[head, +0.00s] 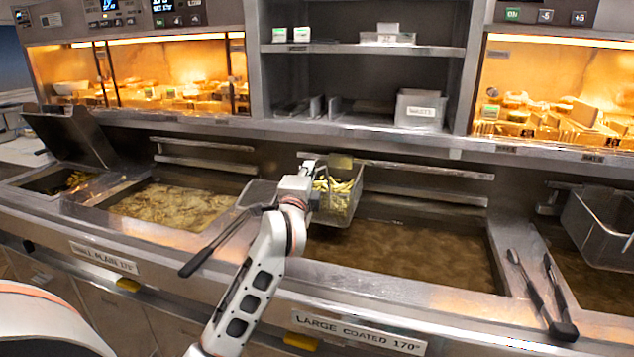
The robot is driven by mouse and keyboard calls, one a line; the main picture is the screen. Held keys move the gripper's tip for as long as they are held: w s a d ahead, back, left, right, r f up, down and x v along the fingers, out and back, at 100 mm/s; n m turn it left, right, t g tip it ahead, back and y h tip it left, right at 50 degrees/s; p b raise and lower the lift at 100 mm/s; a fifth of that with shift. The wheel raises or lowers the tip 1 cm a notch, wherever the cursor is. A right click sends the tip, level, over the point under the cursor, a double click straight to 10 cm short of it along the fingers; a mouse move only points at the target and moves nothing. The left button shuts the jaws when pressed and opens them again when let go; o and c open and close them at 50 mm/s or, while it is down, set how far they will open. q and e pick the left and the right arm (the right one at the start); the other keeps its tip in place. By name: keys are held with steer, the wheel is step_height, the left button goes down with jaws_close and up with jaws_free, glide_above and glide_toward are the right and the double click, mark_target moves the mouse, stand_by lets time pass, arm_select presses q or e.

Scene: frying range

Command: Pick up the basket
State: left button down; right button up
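A wire basket (346,213) with yellow fried pieces in it is between the left fryer vat and the middle vat, near the back wall. A dark handle (215,246) slants down to the left from beside it, across the front ledge. My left arm reaches up from the lower left, and its gripper (300,186) is at the basket, covering its middle part. The fingertips are hidden, so I cannot tell whether they hold the basket. A second basket (603,226), grey and seemingly empty, is at the right edge. My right gripper is out of view.
Oil fills the left vat (172,204) and the large middle vat (410,257). Tongs (540,297) lie on the divider at the right. Shelves (360,50) and lit food warmers (560,95) stand behind. A raised lid (75,137) is at the far left.

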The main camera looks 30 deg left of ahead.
arm_select(q)
steer(key=shift+r+p, duration=0.4)
steer(key=shift+r, duration=0.55)
steer(key=shift+r+p, duration=0.45)
steer(key=shift+r, duration=0.4)
steer(key=shift+d, duration=0.45)
steer(key=d+b, duration=0.5)
steer(key=d, duration=1.2)
steer(key=shift+s, duration=0.35)
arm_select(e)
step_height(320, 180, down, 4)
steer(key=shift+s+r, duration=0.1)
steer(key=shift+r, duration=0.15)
arm_select(q)
steer(key=shift+d, duration=0.1)
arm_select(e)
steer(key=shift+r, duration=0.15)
